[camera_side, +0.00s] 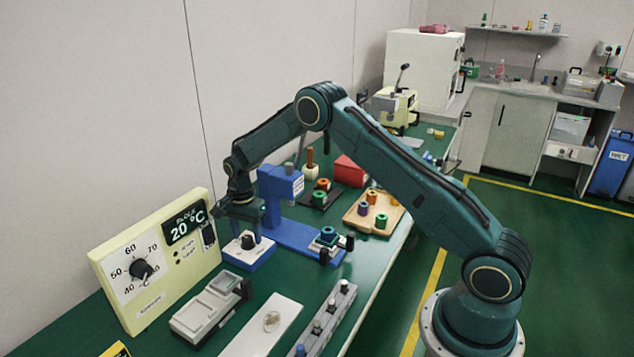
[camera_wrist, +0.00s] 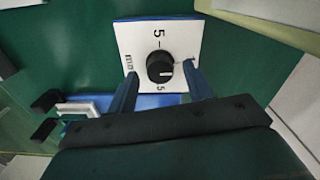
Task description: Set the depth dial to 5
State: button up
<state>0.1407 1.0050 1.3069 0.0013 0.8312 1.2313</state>
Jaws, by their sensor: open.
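The dial is a black knob (camera_wrist: 160,68) on a white plate (camera_wrist: 124,38) with dark marks. A 5 shows above the knob in the wrist view, and another 5 shows close below it. A short pale pointer line shows on the knob toward its right side; its exact setting is hard to read. In the side view the knob (camera_side: 248,242) sits on a small blue-sided box. My gripper (camera_wrist: 160,70) is open, with one blue finger on each side of the knob and visible gaps between. In the side view my gripper (camera_side: 243,222) is right above the box.
A blue stand (camera_side: 280,186) rises beside the box, its base (camera_side: 290,236) running right toward a clamp with a teal ring. A cream control panel (camera_side: 155,258) stands at left. A grey scale (camera_side: 205,305) and a white slab (camera_side: 262,325) lie in front.

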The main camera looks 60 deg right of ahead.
jog(key=shift+f, duration=0.4)
jog(key=c, duration=1)
jog(key=shift+o, duration=0.2)
